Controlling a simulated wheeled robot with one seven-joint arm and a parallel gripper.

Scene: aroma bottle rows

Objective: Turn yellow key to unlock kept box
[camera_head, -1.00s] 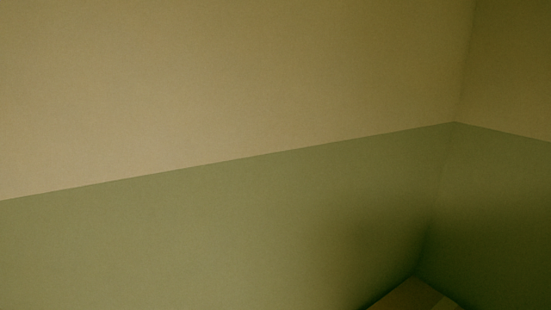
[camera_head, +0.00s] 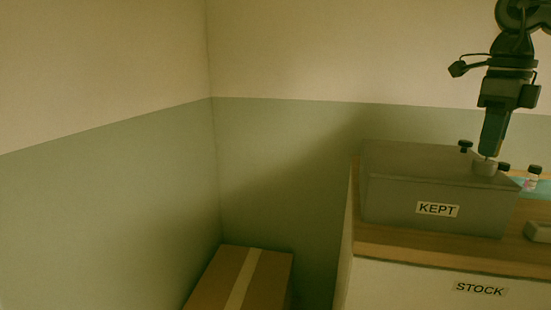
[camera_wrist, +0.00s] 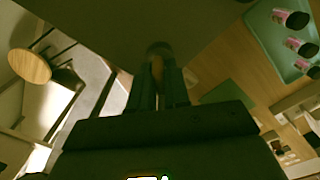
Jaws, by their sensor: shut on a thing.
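The grey box labelled KEPT (camera_head: 400,208) stands on a wooden-topped cabinet in the head view. My gripper (camera_head: 489,158) points down over the box's right end. It is shut on a small roundish greyish thing (camera_head: 484,168). In the wrist view my gripper (camera_wrist: 160,75) shows its two fingers close together, with the round thing (camera_wrist: 158,48) dim at their tips. A broad dark surface, likely the box (camera_wrist: 110,25), fills the top of the wrist view.
Bottles with dark caps (camera_wrist: 290,18) and pink labels stand in a teal tray (camera_wrist: 262,22). The cabinet (camera_head: 400,285) is labelled STOCK. A cardboard carton (camera_head: 272,275) stands left of it, near the wall corner.

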